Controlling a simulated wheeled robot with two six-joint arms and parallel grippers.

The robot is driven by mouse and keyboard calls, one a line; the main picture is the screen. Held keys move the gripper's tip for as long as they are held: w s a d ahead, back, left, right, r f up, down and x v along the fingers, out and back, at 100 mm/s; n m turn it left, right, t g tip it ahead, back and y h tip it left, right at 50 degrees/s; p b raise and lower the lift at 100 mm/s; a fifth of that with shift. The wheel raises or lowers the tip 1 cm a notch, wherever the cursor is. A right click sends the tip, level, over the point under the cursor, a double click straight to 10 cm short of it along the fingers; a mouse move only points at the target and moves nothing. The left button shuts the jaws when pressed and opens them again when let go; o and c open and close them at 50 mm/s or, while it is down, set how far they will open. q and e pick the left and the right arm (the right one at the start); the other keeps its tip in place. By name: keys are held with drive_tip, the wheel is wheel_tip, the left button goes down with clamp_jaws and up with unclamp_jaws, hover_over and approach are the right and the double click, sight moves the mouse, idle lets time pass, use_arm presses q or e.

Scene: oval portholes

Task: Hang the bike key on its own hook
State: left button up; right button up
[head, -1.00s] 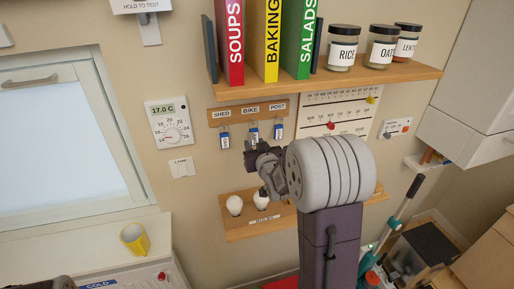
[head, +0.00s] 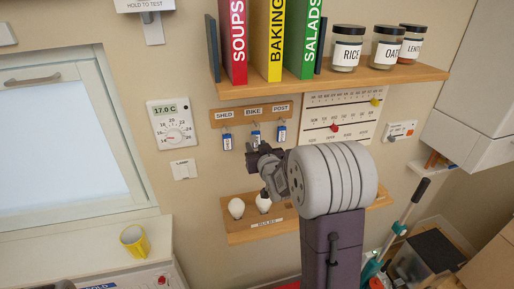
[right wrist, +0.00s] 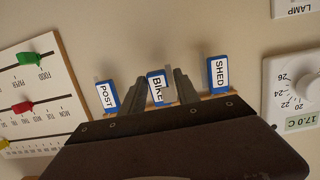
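The bike key's blue tag (head: 255,137) hangs under the BIKE label on the wooden key rack (head: 237,115). The shed key (head: 227,142) hangs to its left and the post key (head: 281,134) to its right. My right gripper (head: 254,150) is at the rack, just below and at the bike tag. In the right wrist view its two fingers (right wrist: 160,92) stand apart on either side of the BIKE tag (right wrist: 155,86), which looks upright between them. A thin gap seems to show beside the tag. The hook itself is hidden there. My left gripper is not in view.
A shelf (head: 400,78) with books and jars is above the rack. A lower shelf (head: 240,238) with white bulbs is below. A thermostat (head: 172,125) is left, and a calendar board (head: 338,118) is right, close to the rack.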

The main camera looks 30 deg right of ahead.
drive_tip(key=o, duration=0.3)
drive_tip(key=shift+s, duration=0.1)
drive_tip(key=shift+s+a+b, duration=0.1)
drive_tip(key=shift+s+b, duration=0.25)
drive_tip(key=b+v, duration=0.2)
drive_tip(key=v, duration=0.6)
drive_tip(key=shift+s+r, duration=0.1)
drive_tip(key=shift+r, duration=0.05)
